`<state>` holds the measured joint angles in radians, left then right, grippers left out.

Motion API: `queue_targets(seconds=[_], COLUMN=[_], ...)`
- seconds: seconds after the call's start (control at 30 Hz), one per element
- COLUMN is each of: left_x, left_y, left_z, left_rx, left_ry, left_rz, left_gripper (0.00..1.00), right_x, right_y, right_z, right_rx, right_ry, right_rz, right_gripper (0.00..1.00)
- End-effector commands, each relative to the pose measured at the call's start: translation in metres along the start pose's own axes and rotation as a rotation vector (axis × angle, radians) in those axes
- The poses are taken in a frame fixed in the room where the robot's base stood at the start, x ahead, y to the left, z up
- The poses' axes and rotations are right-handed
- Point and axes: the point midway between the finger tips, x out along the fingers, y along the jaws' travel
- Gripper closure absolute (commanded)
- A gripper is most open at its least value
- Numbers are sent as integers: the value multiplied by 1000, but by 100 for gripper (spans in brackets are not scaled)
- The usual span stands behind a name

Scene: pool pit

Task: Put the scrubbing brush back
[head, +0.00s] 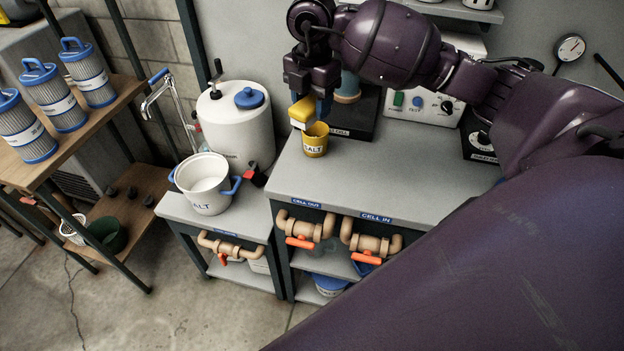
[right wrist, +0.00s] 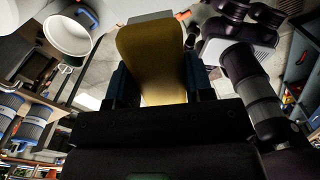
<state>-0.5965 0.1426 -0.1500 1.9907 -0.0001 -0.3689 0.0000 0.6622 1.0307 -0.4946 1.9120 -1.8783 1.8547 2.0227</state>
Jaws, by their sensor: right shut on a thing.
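The scrubbing brush (head: 301,108) is yellow with a pale lower end. My right gripper (head: 313,103) is shut on it and holds it above the grey bench. I do not make out my left gripper in either view.
A white bucket (head: 206,186) with blue handles and a white canister (head: 236,125) stand on the lower bench at left. The bench top (head: 400,170) in front is clear. Blue-capped filters (head: 55,98) stand on a wooden shelf.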

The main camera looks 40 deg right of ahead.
Motion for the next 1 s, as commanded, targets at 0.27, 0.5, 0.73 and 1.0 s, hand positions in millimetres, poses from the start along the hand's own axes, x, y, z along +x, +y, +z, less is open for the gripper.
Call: queue_targets(seconds=[0.27,0.5,0.73,1.0], left_x=[-1,-4,-3,-2], left_y=[0,0,0,0], left_z=[1,4,4,3], left_rx=[0,-1,-1,-1], left_ry=[-3,-9,-10,-6], left_rz=[-1,-2,-2,-1], left_gripper=[57,57,57,57], right_x=[48,100,143,160], right_y=[-1,-1,-1,0], right_z=[0,-1,0,0], right_rx=[11,10,9,8], right_ry=[3,3,2,1], right_rz=[-5,-3,-2,0], right_gripper=[75,75,75,75])
